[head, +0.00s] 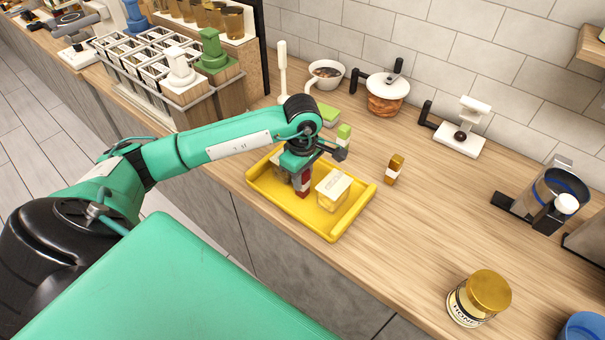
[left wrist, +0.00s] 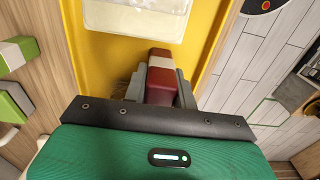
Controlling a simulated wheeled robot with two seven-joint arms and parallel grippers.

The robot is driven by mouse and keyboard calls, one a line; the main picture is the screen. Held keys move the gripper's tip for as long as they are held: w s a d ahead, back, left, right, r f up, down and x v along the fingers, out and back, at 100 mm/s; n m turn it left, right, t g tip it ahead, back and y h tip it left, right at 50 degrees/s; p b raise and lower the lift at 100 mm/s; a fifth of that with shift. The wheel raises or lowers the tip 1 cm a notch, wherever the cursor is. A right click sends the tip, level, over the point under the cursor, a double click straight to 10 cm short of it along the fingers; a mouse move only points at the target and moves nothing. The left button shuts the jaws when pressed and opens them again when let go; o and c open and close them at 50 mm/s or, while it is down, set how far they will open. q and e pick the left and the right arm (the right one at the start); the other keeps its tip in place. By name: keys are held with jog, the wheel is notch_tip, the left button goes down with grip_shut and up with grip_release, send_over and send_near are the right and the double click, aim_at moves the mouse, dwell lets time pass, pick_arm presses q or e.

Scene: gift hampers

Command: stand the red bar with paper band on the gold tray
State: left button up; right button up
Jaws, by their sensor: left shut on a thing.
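The red bar with its white paper band (head: 304,187) is upright between the fingers of my left gripper (head: 301,170), inside the outline of the gold tray (head: 331,226). In the left wrist view the red bar (left wrist: 160,88) shows between both grey fingers, with the yellow tray (left wrist: 98,55) below. I cannot tell whether the bar's foot touches the tray floor. A pale boxed item (head: 333,189) stands in the tray, just right of the bar. Another item in the tray's back left is mostly hidden by my gripper. My right gripper is out of view.
A gold-brown bar with white band (head: 395,170) stands right of the tray. A honey jar (head: 479,298) is at the front right. The counter between tray and jar is clear.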

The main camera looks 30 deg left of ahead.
pick_arm(q)
jog(key=shift+f, duration=0.15)
jog(key=o, duration=1)
jog(key=shift+r, duration=0.3)
notch_tip(320, 180, up, 11)
jog(key=b, duration=0.3)
jog(key=shift+f, duration=0.1)
jog(key=shift+r, duration=0.5)
jog(key=shift+f, duration=0.1)
